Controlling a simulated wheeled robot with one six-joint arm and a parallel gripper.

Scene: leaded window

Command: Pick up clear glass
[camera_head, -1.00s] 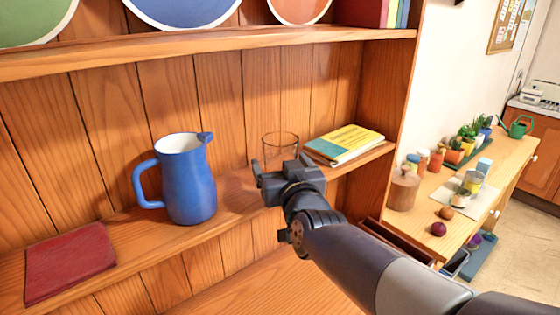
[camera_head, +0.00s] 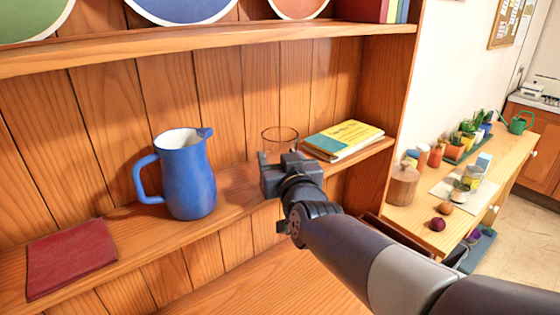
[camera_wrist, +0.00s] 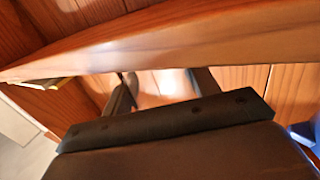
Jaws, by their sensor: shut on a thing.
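The clear glass (camera_head: 280,136) is on the middle shelf, between the blue jug and the books. Only its upper part and rim show in the head view; my gripper hides the rest. My gripper (camera_head: 278,158) reaches in from the front right and is shut on the glass. In the wrist view my two fingers (camera_wrist: 163,90) stand apart, with a faint see-through shape between them. I cannot tell whether the glass base touches the shelf.
The blue jug (camera_head: 184,178) stands to the left, and a red book (camera_head: 70,257) lies farther left. A small stack of books (camera_head: 343,140) lies close on the right. The upper shelf (camera_head: 200,48) runs above. A side table (camera_head: 413,215) with several small items stands at right.

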